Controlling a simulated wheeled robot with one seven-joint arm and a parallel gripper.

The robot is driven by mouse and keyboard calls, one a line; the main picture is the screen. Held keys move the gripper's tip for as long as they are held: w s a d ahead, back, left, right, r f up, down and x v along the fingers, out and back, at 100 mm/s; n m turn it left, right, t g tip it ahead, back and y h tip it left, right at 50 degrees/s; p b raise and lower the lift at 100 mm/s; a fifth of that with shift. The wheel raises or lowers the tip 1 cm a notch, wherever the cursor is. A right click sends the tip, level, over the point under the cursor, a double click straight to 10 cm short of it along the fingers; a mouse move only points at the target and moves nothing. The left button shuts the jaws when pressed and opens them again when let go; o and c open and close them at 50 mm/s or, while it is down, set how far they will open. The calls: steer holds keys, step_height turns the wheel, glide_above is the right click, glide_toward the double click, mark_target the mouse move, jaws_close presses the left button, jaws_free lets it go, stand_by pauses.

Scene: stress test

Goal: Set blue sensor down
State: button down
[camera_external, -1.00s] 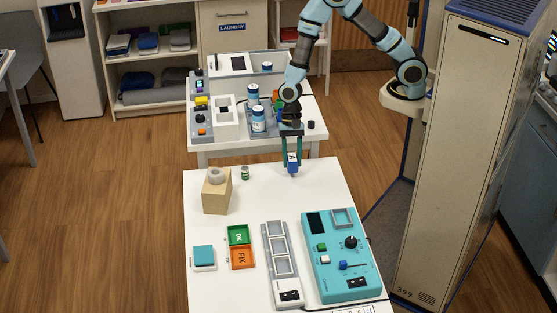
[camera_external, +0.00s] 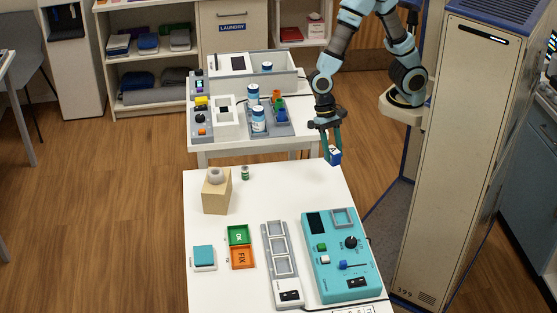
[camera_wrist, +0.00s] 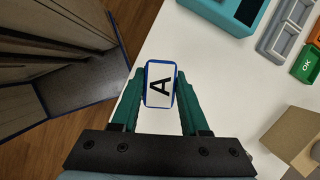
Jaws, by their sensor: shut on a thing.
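My gripper (camera_external: 332,146) is shut on the blue sensor (camera_external: 335,157), a small blue block with a white face marked with a black "A". It holds the sensor in the air near the far right edge of the white front table (camera_external: 265,184). In the wrist view the sensor (camera_wrist: 160,84) sits between the two green fingers of my gripper (camera_wrist: 160,98), with its "A" face toward the camera. The height of the sensor above the table is hard to tell.
A teal console (camera_external: 320,262) with a square recess, a grey three-slot rack (camera_external: 268,230), green OK (camera_external: 238,235) and orange FIX (camera_external: 242,257) trays, a teal-topped pad (camera_external: 203,256) and a cardboard-coloured block (camera_external: 216,196) stand on the front table. Its far right area is clear.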

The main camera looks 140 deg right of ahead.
mark_target(334, 162)
steer(key=f, duration=0.4)
steer(key=shift+s+a+f, duration=0.15)
steer(key=shift+a+f, duration=0.05)
steer(key=shift+a, duration=0.05)
steer(key=shift+f, duration=2.7)
steer(key=shift+f, duration=0.2)
steer(key=shift+c, duration=2.1)
jaws_free()
steer(key=shift+r, duration=0.1)
